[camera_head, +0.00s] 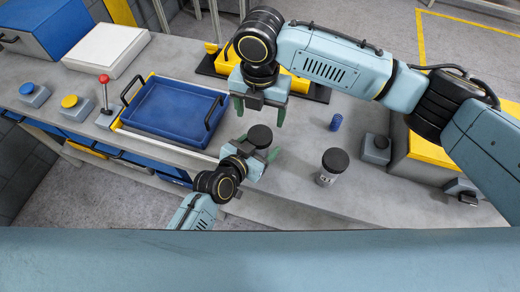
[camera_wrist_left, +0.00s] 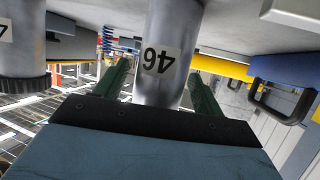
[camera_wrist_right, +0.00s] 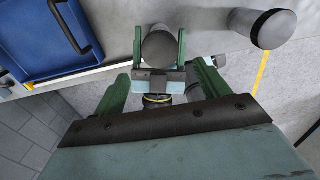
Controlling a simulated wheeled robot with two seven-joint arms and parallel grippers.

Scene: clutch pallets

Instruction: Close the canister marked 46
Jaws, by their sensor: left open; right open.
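The canister marked 46 (camera_wrist_left: 165,60) is a grey cylinder; its label is upside down in the left wrist view. Its round dark top (camera_head: 260,136) also shows in the right wrist view (camera_wrist_right: 160,48). My left gripper (camera_head: 256,149) is open, with one finger on each side of this canister; whether they touch it is unclear. My right gripper (camera_head: 259,112) is open and empty, pointing down above and just behind the canister in the head view. How the dark top sits on the canister is unclear.
A second canister (camera_head: 328,173) with a black lid (camera_head: 335,160) stands to the right. A blue tray (camera_head: 172,108) lies to the left. Bare table (camera_head: 300,143) shows between the canisters.

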